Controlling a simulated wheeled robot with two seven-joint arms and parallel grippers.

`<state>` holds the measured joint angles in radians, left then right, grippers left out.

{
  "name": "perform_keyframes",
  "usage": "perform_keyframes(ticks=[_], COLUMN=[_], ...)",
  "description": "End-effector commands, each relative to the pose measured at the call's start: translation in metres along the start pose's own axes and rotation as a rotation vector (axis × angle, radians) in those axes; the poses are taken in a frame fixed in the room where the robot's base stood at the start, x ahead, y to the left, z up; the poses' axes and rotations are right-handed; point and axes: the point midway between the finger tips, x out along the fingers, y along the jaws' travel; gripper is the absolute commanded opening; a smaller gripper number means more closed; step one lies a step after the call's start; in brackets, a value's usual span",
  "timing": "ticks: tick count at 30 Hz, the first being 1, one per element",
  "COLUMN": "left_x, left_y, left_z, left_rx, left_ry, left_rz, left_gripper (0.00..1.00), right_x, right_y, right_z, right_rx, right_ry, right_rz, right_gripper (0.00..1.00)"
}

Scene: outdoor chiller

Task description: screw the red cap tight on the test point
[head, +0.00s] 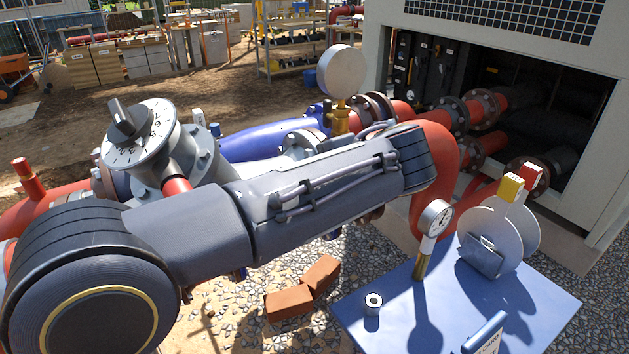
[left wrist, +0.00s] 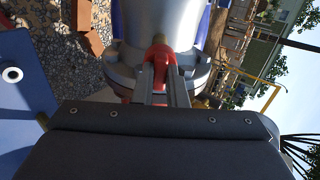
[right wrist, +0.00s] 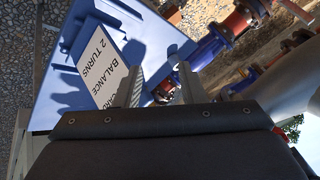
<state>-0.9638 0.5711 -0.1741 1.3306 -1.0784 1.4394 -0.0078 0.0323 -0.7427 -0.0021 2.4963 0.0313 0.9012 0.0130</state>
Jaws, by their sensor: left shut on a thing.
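In the left wrist view, my left gripper (left wrist: 165,78) is shut on the red cap (left wrist: 159,55), in front of a grey metal valve body (left wrist: 160,20) with a bolted flange. The test point under the cap is hidden, so I cannot tell how far the cap sits on it. In the head view my left arm crosses the pipework and its gripper is out of sight. My right gripper (right wrist: 158,85) is open and empty in the right wrist view, above a blue table with a card (right wrist: 103,60) reading "BALANCE 2 TURNS".
The blue table (head: 545,300) holds a dial thermometer (head: 435,218), round discs with a yellow tag (head: 511,187) and a small white-topped cylinder (head: 373,303). Two bricks (head: 290,302) lie on the gravel. A numbered handwheel (head: 140,138), a gauge (head: 341,72) and red pipes surround my left arm.

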Motion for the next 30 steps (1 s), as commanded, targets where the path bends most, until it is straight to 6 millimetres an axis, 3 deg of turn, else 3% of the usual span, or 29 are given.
perform_keyframes(ticks=[11,12,17,30], left_x=[0.006,0.006,0.0057,0.0052], left_y=[0.0035,0.0035,0.0037,0.0038], left_z=[0.003,0.0029,0.0026,0.0018], left_rx=[0.004,0.004,0.005,0.005], left_ry=[-0.018,-0.018,-0.016,-0.013], left_rz=[0.006,0.006,0.007,0.006], left_gripper=[0.0,0.17,0.37,0.37], right_x=[0.0007,0.0007,0.0007,0.0007], right_y=[0.0003,0.0003,0.0003,0.0003], right_z=[0.0004,0.0004,0.0004,0.0004], right_rx=[0.0,0.0,0.0,0.0], right_ry=[0.0,0.0,0.0,0.0], right_rz=[0.0,0.0,0.0,0.0], right_gripper=[0.36,0.36,0.36,0.36])
